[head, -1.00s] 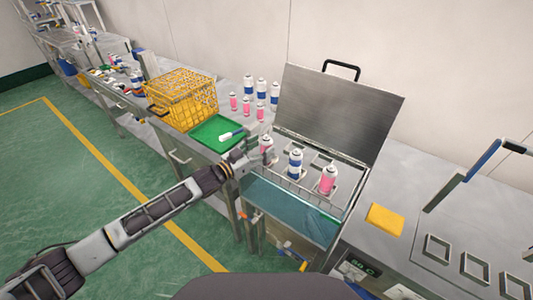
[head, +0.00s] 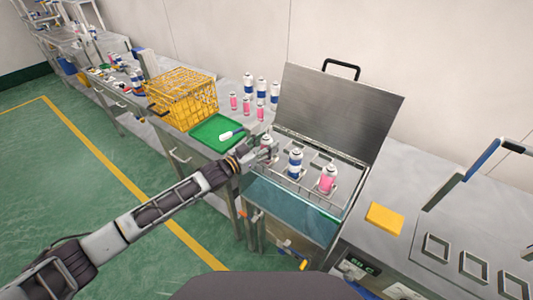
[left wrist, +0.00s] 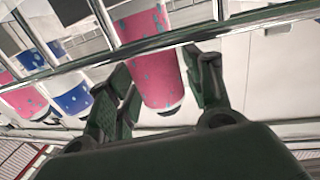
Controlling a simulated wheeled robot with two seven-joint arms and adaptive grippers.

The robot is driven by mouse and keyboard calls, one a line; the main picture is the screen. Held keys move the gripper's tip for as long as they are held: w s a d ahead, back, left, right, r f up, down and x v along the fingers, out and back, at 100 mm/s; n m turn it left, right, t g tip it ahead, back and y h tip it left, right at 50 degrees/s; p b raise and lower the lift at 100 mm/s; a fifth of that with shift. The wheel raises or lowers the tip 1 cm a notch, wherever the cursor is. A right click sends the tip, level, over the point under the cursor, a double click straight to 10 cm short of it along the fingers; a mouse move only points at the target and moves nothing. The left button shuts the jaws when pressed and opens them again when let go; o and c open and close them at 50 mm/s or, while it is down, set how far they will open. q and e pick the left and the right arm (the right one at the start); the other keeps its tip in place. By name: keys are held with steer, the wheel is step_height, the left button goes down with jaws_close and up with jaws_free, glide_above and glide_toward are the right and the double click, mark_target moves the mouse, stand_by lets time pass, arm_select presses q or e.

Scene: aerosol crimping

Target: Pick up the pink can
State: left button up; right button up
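A pink can (head: 266,141) with a white top stands in the left slot of the open metal bath, partly hidden by my left gripper (head: 268,153). In the left wrist view, that pink can (left wrist: 150,55) with blue specks sits between the two fingers of my left gripper (left wrist: 162,95), behind a metal rail. The fingers are on either side of it with narrow gaps, so the gripper looks open. Another pink can (head: 328,180) stands at the right of the bath. My right gripper is not in view.
A blue-and-white can (head: 295,164) stands between the bath's pink cans. The raised lid (head: 338,108) is behind the bath. A green tray (head: 208,138), a yellow basket (head: 183,100) and several more cans are at left. A yellow sponge (head: 384,218) lies at right.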

mark_target(266, 135)
arm_select(q)
steer(key=c, duration=0.7)
steer(key=shift+c, duration=0.2)
steer(key=shift+r, duration=0.35)
step_height(266, 135, up, 8)
steer(key=shift+f, duration=0.2)
steer(key=shift+r, duration=0.85)
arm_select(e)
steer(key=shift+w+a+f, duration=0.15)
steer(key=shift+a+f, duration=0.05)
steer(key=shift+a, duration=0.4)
